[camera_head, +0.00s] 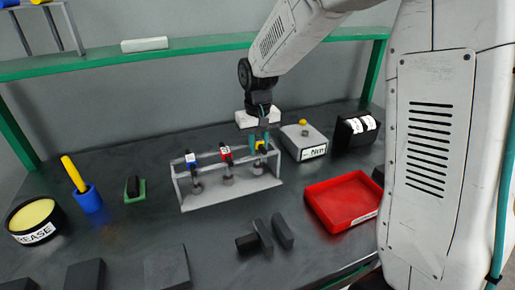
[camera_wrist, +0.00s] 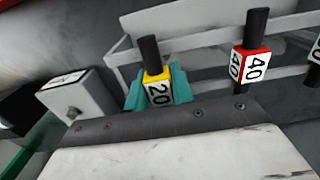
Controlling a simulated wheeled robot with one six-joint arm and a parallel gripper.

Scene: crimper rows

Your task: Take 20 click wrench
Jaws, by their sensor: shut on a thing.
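The 20 click wrench has a yellow collar with a white "20" label and a black top; it shows in the wrist view (camera_wrist: 157,90) and stands at the right end of the rack (camera_head: 232,194) in the head view (camera_head: 261,147). My gripper (camera_head: 260,142) has teal fingers, which also show in the wrist view (camera_wrist: 157,92). They are shut around the wrench's labelled collar. The wrench is upright and still in the rack. Its lower part is hidden behind my gripper in the wrist view. A red-collared 40 wrench (camera_wrist: 251,64) and a blue-collared wrench (camera_head: 192,162) stand beside it.
A grey box with a yellow button (camera_head: 304,141) stands close to the right of the rack. A red tray (camera_head: 343,200) and dark blocks (camera_head: 263,237) lie in front. A green-edged shelf (camera_head: 160,57) runs behind. A blue cup (camera_head: 89,200) is at left.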

